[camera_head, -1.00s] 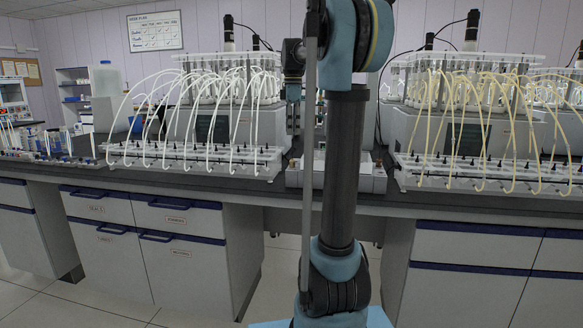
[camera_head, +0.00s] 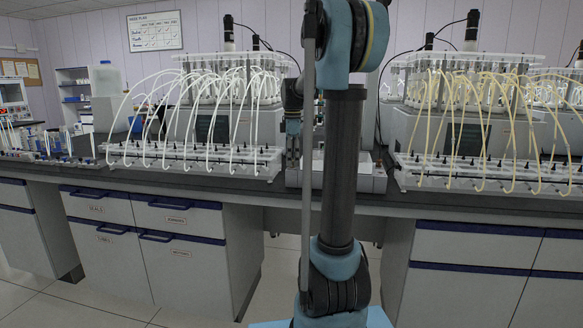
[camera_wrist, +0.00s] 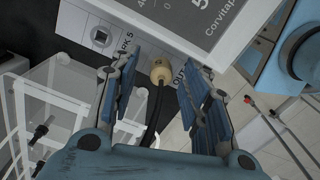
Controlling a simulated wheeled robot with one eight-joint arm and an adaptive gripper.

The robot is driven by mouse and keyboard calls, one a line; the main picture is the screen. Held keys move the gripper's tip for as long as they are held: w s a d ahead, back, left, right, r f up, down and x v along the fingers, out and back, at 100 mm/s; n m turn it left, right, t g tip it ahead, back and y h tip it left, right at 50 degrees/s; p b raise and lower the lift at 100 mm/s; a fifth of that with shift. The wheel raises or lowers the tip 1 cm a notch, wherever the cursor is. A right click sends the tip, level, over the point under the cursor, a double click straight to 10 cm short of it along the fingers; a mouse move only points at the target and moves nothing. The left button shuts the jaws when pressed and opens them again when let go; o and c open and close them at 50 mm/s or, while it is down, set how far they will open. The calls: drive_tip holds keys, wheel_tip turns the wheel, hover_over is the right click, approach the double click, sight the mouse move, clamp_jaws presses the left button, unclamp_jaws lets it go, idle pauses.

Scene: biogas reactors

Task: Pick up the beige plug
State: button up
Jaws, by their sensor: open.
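The beige plug (camera_wrist: 160,70) is a small round piece with a black cable trailing from it, beside a pale device (camera_wrist: 215,25) in the wrist view. My gripper (camera_wrist: 164,80) is open, its blue-padded fingers apart to the left and right of the plug in the picture. I see no finger touching the plug. Whether the plug is seated in a socket cannot be told. In the head view my gripper (camera_head: 293,150) points down at the bench beside my arm, and I cannot make out the plug there.
A white-tubed reactor rack (camera_head: 190,158) stands left of my gripper and a yellow-tubed one (camera_head: 490,172) to the right. A low pale device (camera_head: 365,178) sits between them on the dark bench. In the wrist view, a clear rack (camera_wrist: 45,110) lies close on the left.

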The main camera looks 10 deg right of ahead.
drive_tip(key=shift+f, duration=0.35)
drive_tip(key=c, duration=1)
drive_tip(key=shift+r, duration=0.15)
